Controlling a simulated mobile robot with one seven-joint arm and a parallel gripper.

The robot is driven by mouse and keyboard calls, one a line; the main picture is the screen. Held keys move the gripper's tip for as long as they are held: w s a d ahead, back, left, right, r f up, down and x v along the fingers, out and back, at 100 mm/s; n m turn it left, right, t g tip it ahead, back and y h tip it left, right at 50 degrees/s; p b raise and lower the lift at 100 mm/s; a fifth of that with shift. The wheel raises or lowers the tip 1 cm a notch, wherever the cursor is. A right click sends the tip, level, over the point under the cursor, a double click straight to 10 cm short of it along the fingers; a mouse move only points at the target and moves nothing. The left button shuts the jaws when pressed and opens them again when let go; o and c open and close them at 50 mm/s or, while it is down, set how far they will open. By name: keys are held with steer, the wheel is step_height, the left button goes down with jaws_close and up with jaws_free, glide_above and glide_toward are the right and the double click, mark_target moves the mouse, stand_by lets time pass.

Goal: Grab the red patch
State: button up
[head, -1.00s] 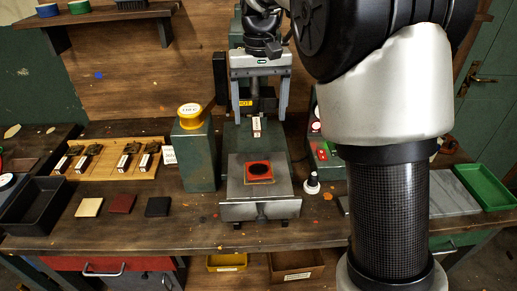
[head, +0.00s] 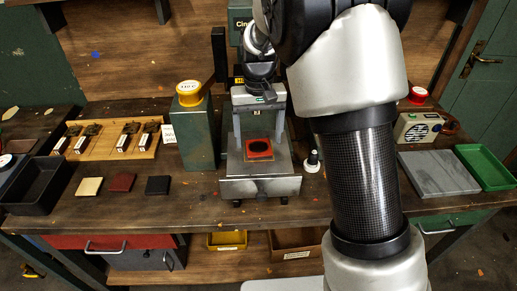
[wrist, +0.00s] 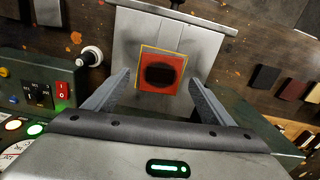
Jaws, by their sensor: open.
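A dark red square leather patch (head: 122,183) lies flat on the bench between a cream patch (head: 89,187) and a black patch (head: 158,185). It also shows in the wrist view (wrist: 293,89) at the right. A brighter orange-red square with a dark oval centre (head: 259,149) lies on the grey metal plate (head: 260,187) of the press. It also shows in the wrist view (wrist: 144,72). My gripper (head: 259,140) is open and empty over that plate. In the wrist view its fingers (wrist: 160,82) point towards the orange-red square, one on each side, apart from it.
A green post with a yellow cap (head: 189,93) stands left of the press. A black-and-white knob (head: 313,161) stands close on the right. A black tray (head: 38,186), a grey slab (head: 440,174) and a green tray (head: 487,166) lie further out. The front bench strip is clear.

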mark_target(259, 148)
step_height(259, 148, down, 2)
steer(key=shift+f, duration=0.15)
steer(key=c, duration=1.2)
